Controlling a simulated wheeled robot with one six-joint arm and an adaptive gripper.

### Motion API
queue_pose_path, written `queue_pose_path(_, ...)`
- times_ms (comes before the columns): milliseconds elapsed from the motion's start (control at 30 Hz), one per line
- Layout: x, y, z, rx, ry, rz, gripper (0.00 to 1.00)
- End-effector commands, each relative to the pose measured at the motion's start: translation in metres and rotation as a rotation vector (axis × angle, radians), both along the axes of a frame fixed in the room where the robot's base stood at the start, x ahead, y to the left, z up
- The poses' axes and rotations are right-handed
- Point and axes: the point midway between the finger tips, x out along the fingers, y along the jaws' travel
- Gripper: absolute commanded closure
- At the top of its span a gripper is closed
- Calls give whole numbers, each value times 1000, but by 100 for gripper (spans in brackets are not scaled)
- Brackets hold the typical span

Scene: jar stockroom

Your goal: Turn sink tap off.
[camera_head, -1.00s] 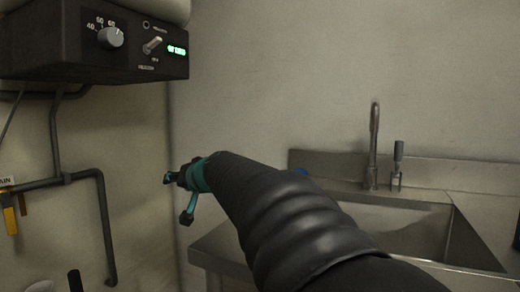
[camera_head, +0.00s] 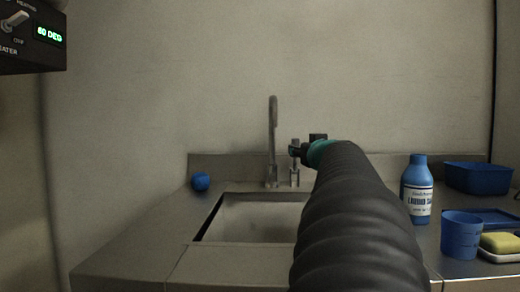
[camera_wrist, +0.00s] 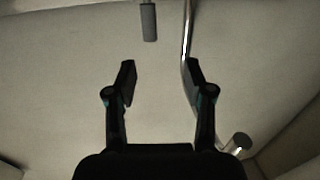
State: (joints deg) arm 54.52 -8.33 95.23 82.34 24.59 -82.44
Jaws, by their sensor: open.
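The sink tap has a tall, thin metal spout (camera_head: 272,140) at the back of the sink (camera_head: 255,218). Its short upright lever (camera_head: 295,178) stands just right of the spout and is partly hidden by my gripper. My gripper (camera_head: 292,152) is near the lever's top in the head view. In the wrist view my gripper (camera_wrist: 161,78) is open with nothing between its fingers. The grey lever grip (camera_wrist: 149,22) lies ahead of the fingertips, roughly in line with the gap. The spout (camera_wrist: 187,40) runs close by the right finger. I cannot make out any water.
A blue ball (camera_head: 201,181) sits left of the sink. A soap bottle (camera_head: 417,190), blue cup (camera_head: 461,236), yellow sponge (camera_head: 502,243) and blue bin (camera_head: 478,178) stand on the right counter. A heater box (camera_head: 30,42) hangs at upper left. My arm hides part of the basin.

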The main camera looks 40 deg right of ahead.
Motion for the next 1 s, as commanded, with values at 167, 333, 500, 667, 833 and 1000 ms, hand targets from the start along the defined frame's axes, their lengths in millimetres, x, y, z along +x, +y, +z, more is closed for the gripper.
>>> queue_pose_path(167, 0, -10, 2, -14, 1, -15, 47)
queue_pose_path(333, 21, -23, 3, -12, 2, -15, 47)
queue_pose_path(500, 47, -40, 4, -12, 1, -16, 47)
queue_pose_path(667, 71, -55, 4, -12, 2, -17, 47)
queue_pose_path(833, 93, -67, 4, -12, 1, -16, 47)
queue_pose_path(1000, 105, -76, 3, -14, 1, -18, 47)
